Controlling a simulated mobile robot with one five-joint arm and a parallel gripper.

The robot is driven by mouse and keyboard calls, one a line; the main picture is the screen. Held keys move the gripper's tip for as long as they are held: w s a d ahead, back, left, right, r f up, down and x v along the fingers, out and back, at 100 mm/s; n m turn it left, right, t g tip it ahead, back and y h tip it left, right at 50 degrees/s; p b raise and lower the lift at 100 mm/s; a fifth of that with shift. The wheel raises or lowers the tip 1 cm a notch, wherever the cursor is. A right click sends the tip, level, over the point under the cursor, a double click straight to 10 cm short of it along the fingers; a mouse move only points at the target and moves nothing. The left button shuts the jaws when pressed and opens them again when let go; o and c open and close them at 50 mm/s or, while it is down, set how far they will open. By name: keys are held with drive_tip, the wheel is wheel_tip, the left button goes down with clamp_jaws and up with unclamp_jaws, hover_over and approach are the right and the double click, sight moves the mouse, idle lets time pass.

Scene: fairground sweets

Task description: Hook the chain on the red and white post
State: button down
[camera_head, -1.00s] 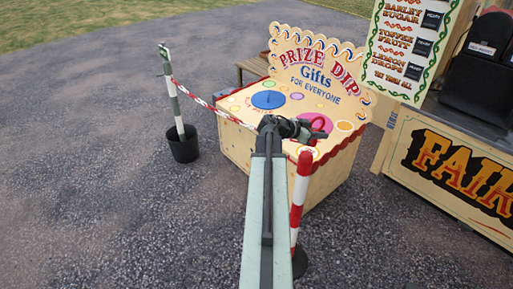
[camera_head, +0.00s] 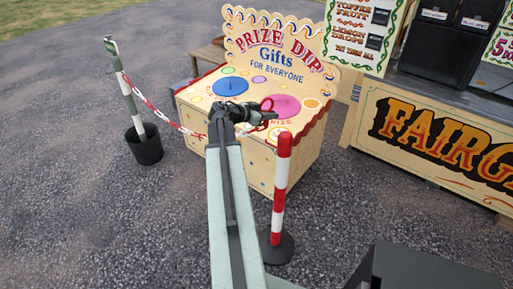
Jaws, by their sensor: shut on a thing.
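The red and white post (camera_head: 280,190) stands upright on a round black base, just right of my arm and in front of the prize dip stall. A red and white chain (camera_head: 165,116) runs from a green and white post (camera_head: 129,95) in a black bucket at the left to my gripper (camera_head: 266,117). My gripper is shut on the chain's end, where a red hook (camera_head: 262,129) shows in part. It is above and a little left of the post's top and appears apart from it. Its fingertips are small and partly hidden.
The prize dip stall (camera_head: 240,158), with round coloured lids, stands behind my gripper and the post. A sweets stall (camera_head: 430,135) fills the right side. A dark grey block shows at the bottom right. Gravel on the left is open.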

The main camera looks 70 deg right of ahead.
drive_tip(key=w+d+f+b, duration=0.1)
drive_tip(key=w+f+b, duration=0.2)
drive_tip(key=f+b, duration=0.5)
drive_tip(key=w+d+f+b, duration=0.1)
drive_tip(key=w+f+b, duration=0.2)
drive_tip(key=f+b, duration=0.45)
drive_tip(key=s+a+f+b, duration=0.1)
drive_tip(key=s+a+f, duration=0.2)
drive_tip(key=s, duration=0.6)
drive_tip(key=shift+s+f+n+h, duration=0.15)
drive_tip(key=shift+f+n+h, duration=0.15)
drive_tip(key=shift+f, duration=0.15)
drive_tip(key=c, duration=1.3)
unclamp_jaws()
drive_tip(key=shift+s+t, duration=0.1)
drive_tip(key=shift+t, duration=0.2)
drive_tip(key=shift+c, duration=0.2)
drive_tip(key=p+v, duration=0.3)
drive_tip(key=v, duration=0.4)
drive_tip(key=shift+w+a+r, duration=0.15)
drive_tip(key=shift+w+a, duration=0.1)
